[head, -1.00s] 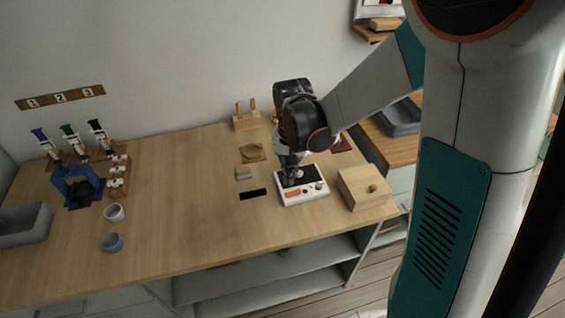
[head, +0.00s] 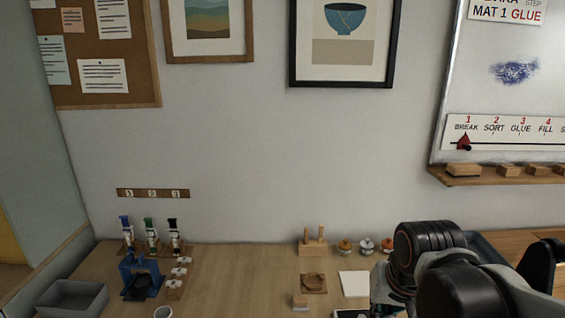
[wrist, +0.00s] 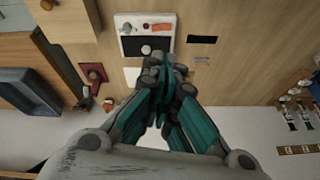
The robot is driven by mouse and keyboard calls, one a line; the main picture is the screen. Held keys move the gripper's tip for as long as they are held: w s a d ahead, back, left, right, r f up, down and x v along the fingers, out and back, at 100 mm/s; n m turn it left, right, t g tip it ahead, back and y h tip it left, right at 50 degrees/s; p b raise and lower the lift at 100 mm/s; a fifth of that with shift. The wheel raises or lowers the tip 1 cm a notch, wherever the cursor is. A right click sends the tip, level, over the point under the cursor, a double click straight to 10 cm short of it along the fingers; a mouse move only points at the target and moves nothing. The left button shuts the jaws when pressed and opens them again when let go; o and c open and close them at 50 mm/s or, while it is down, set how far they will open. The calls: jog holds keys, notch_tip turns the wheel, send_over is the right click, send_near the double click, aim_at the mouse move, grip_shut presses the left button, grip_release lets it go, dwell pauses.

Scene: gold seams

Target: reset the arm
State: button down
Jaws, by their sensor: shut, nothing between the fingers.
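My gripper (wrist: 165,72) is shut and empty in the wrist view, with its fingertips together. It hangs above the wooden workbench, near a white device (wrist: 146,30) with an orange patch and a dark panel. In the head view my arm's wrist part fills the lower right, and the gripper's fingers are mostly cut off or hidden there. The device shows only as a sliver at the bottom edge of the head view (head: 350,314).
A blue stand (head: 140,278), a grey tray (head: 72,298) and several syringes (head: 150,235) stand at the left of the bench. A wooden box (wrist: 62,18) is beside the device. A whiteboard (head: 505,80) with a ledge is at the right.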

jog(key=s+r+n+t, duration=0.2)
jog(key=s+r, duration=0.1)
jog(key=s, duration=0.3)
jog(key=shift+s+d+t, duration=0.35)
jog(key=shift+d+t, duration=0.05)
jog(key=shift+d, duration=0.05)
dwell(0.5)
